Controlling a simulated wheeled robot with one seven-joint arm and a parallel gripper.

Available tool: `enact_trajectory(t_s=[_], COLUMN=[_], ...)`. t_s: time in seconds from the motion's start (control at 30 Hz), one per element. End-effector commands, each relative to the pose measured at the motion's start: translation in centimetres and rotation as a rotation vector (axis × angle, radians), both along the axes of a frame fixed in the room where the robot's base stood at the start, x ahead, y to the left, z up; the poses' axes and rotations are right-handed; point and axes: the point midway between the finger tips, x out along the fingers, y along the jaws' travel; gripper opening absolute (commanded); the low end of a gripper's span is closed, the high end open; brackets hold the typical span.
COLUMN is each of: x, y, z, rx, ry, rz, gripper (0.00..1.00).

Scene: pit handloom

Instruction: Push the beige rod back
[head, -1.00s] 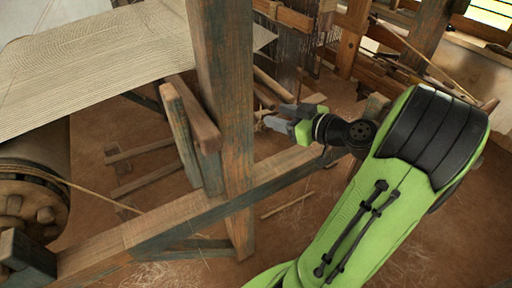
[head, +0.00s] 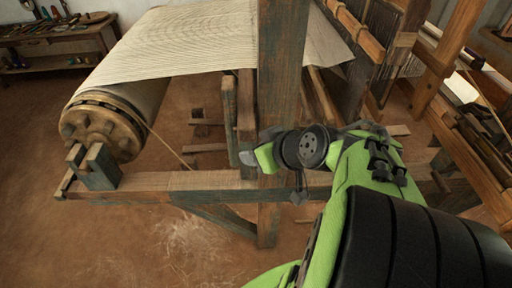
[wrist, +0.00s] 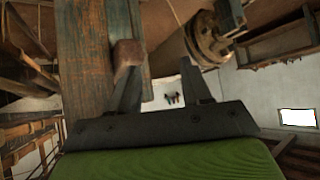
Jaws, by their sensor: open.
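A tan-brown wooden bar (head: 246,105) stands beside the thick weathered post (head: 281,80) in the head view; it is the likeliest beige rod, though I cannot be sure. In the wrist view a blunt brown wooden end (wrist: 127,54), probably of this bar, shows just beyond my left-hand finger. My gripper (head: 257,146) is open, with its fingertips in front of the bar's lower part in the head view. The fingers stand apart in the wrist view (wrist: 160,82), with nothing seen between them. Whether a finger touches the wood I cannot tell.
The low beam (head: 150,184) runs across below my gripper. The cloth roller (head: 100,125) and stretched cloth (head: 190,42) lie to the left. Thin pale rods (head: 321,95) slope behind the post. The earth floor at front left is clear.

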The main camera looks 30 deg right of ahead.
Motion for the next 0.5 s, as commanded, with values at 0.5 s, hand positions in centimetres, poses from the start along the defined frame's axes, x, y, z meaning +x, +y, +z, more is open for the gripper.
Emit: enact_trajectory(t_s=[0.5], x=[0.3], y=[-1.9], z=[-2.3], rx=[0.241], ry=[-0.032], rz=[-0.258], gripper=[0.48])
